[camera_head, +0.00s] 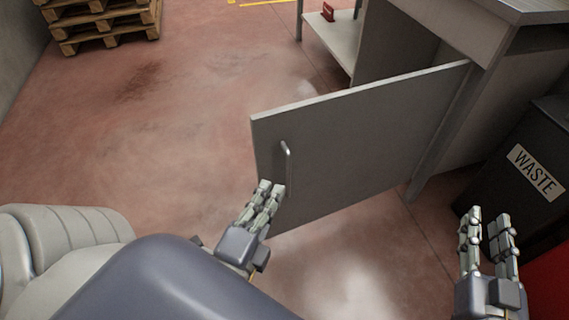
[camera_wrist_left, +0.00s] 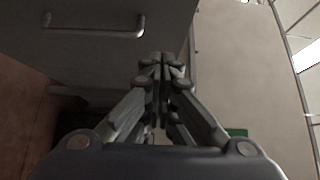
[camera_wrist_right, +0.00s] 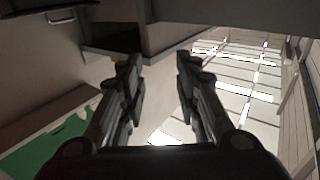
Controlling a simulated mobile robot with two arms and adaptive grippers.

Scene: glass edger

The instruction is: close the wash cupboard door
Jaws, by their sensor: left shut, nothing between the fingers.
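The grey wash cupboard door (camera_head: 350,140) stands wide open, swung out from the cupboard (camera_head: 475,110) on the right. Its bar handle (camera_head: 287,160) is near the door's free edge, and the handle also shows in the left wrist view (camera_wrist_left: 94,27). My left gripper (camera_head: 270,188) is shut and empty, with its fingertips close to the door's free edge just below the handle. I cannot tell whether they touch the door. My right gripper (camera_head: 486,212) is open and empty, to the right of the door and in front of the waste bin.
A black bin marked WASTE (camera_head: 535,172) stands at the right, with a red object (camera_head: 550,282) below it. A low shelf (camera_head: 330,42) holds a small red item (camera_head: 328,12). Wooden pallets (camera_head: 105,22) are stacked at the back left. The floor left of the door is clear.

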